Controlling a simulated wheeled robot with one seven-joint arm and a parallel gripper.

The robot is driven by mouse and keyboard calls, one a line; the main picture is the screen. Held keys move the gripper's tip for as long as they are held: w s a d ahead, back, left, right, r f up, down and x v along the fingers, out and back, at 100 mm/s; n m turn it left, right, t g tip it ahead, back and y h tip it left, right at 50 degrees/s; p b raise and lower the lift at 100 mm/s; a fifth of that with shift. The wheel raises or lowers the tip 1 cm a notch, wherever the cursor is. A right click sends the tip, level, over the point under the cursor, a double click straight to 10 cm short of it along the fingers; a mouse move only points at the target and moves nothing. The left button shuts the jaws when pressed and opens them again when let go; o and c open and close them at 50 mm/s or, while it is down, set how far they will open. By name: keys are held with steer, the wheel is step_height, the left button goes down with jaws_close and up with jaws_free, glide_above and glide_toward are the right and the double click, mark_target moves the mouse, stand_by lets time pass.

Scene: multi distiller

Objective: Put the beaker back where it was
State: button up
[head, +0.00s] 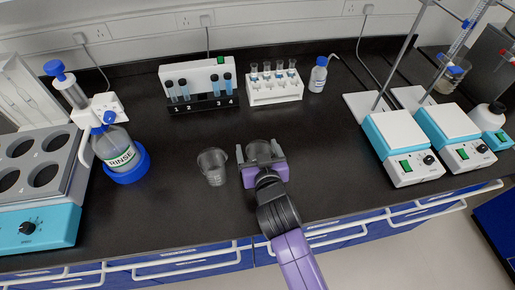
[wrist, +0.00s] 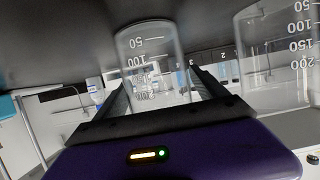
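A clear glass beaker (head: 259,151) is at my gripper (head: 258,154), between its two fingers in the head view. It also shows in the wrist view (wrist: 150,50), upside down, with its 50 and 100 marks visible. The fingers of my gripper (wrist: 160,78) stand one on each side of it. I cannot tell whether they press on the glass, or whether the beaker rests on the bench. A second clear beaker (head: 212,167) stands upright on the bench just left of my gripper; it shows at the right of the wrist view (wrist: 275,60).
Behind are a numbered rack with blue tubes (head: 202,103), a white vial rack (head: 275,90) and a small bottle (head: 318,76). Stirrer plates (head: 401,146) stand right. Bare black bench (head: 330,150) lies between.

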steer(key=shift+r, duration=0.25)
steer(key=shift+s+d, duration=0.1)
steer(key=shift+s, duration=0.2)
steer(key=v, duration=1.1)
steer(key=shift+b, duration=0.3)
steer(key=shift+s, duration=0.15)
steer(key=shift+m, duration=0.3)
steer(key=s+d+f, duration=0.1)
steer(key=s+d, duration=0.1)
steer(key=s+d+f, duration=0.1)
steer(key=s, duration=0.1)
steer(key=s+d+f, duration=0.1)
steer(key=s+d, duration=0.1)
steer(key=shift+s+d+f, duration=0.1)
steer(key=shift+s+d, duration=0.15)
steer(key=shift+d, duration=0.1)
steer(key=s+d+r+m+h, duration=0.1)
steer(key=s+d+r, duration=0.1)
steer(key=s+d, duration=0.3)
steer(key=s+d+r+t+h, duration=0.1)
steer(key=s+d+r, duration=0.2)
steer(key=s, duration=0.8)
steer(key=s+d+r+m+h, duration=0.1)
steer(key=s+d+r, duration=0.1)
steer(key=s+d, duration=0.5)
steer(key=shift+s+d+r+m+h, duration=0.2)
steer(key=shift+s+m+h, duration=0.15)
steer(key=shift+s, duration=0.2)
